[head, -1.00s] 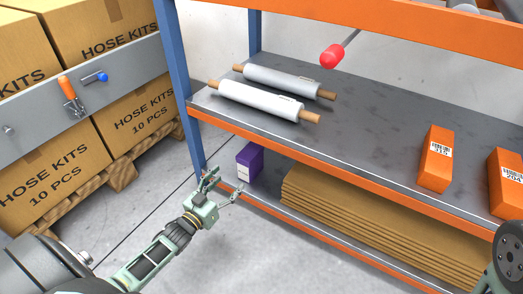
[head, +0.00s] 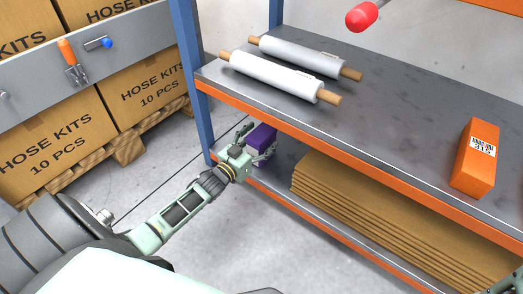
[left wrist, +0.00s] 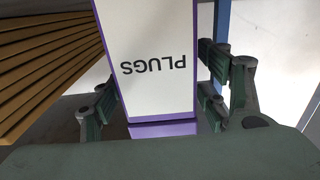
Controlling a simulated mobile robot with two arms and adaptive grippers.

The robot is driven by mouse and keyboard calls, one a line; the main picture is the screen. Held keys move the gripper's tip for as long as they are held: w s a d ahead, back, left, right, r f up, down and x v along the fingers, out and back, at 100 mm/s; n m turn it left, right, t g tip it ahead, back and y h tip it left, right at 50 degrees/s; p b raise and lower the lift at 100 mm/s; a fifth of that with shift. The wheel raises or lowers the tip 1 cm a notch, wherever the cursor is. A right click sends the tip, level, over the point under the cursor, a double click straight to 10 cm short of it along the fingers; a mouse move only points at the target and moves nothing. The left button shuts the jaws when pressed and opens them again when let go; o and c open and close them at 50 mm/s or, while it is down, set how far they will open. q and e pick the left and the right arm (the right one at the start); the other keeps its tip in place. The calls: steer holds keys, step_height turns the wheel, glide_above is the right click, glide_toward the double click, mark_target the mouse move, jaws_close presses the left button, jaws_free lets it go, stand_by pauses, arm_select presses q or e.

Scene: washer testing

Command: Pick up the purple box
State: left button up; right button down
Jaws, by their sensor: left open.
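The purple box (head: 263,142) stands on the lower shelf near its left end, below the grey upper shelf. In the left wrist view the box (left wrist: 152,62) shows a white face with the word PLUGS upside down and purple edges. My left gripper (head: 256,147) is at the box in the head view, partly covering it. In the left wrist view the fingers of my left gripper (left wrist: 165,100) are open, one on each side of the box. I cannot tell whether they touch it.
Flat brown cardboard sheets (head: 370,218) lie on the lower shelf to the right of the box. A blue post (head: 190,80) rises at the shelf's left end. Wrapped rolls (head: 275,75) and an orange box (head: 476,158) lie on the upper shelf (head: 390,125).

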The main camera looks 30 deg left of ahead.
arm_select(q)
steer(key=shift+w, duration=0.25)
steer(key=shift+c, duration=0.5)
steer(key=c, duration=1.5)
